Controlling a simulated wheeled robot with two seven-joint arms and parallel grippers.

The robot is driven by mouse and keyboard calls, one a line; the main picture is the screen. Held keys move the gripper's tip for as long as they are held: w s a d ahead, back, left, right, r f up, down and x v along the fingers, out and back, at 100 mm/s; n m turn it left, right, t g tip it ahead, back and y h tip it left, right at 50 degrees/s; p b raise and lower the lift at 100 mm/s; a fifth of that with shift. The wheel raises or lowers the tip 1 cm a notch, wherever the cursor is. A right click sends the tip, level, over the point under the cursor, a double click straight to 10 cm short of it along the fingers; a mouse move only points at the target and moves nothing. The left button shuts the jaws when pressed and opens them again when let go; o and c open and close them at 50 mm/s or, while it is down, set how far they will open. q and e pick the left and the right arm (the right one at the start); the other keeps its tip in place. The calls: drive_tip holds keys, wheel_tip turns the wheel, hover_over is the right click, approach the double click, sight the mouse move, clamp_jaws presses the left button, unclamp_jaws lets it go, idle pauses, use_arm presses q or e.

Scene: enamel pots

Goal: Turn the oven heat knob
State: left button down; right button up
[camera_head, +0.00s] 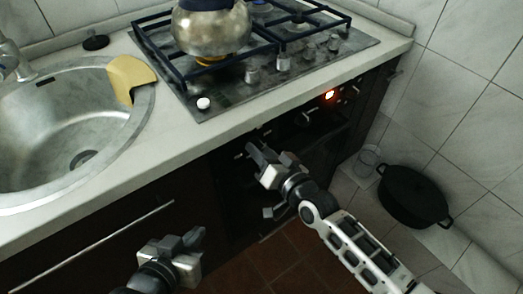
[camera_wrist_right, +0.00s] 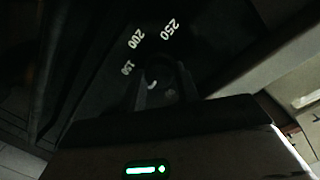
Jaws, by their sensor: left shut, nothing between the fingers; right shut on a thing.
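The oven front (camera_head: 232,200) is dark and sits under the counter. In the right wrist view a dark panel carries dial marks 150, 200 and 250 (camera_wrist_right: 170,28). The oven heat knob (camera_wrist_right: 158,72) shows faintly below these marks, between the fingers of my right gripper (camera_wrist_right: 160,85). My right gripper (camera_head: 260,162) is at the oven front in the head view and is shut on the knob. That view does not show the held knob clearly. My left gripper (camera_head: 196,246) is shut and empty, in front of the cabinet at the lower left.
A steel kettle (camera_head: 212,32) stands on the gas hob (camera_head: 215,98) above the oven. A red light (camera_head: 330,95) glows on the panel. A sink (camera_head: 60,125) is at left. A black pot (camera_head: 413,197) and a glass jar (camera_head: 366,160) stand on the floor at right.

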idle(0.3)
drive_tip(key=o, duration=1)
drive_tip(key=p+v, duration=0.1)
drive_tip(key=v, duration=1.5)
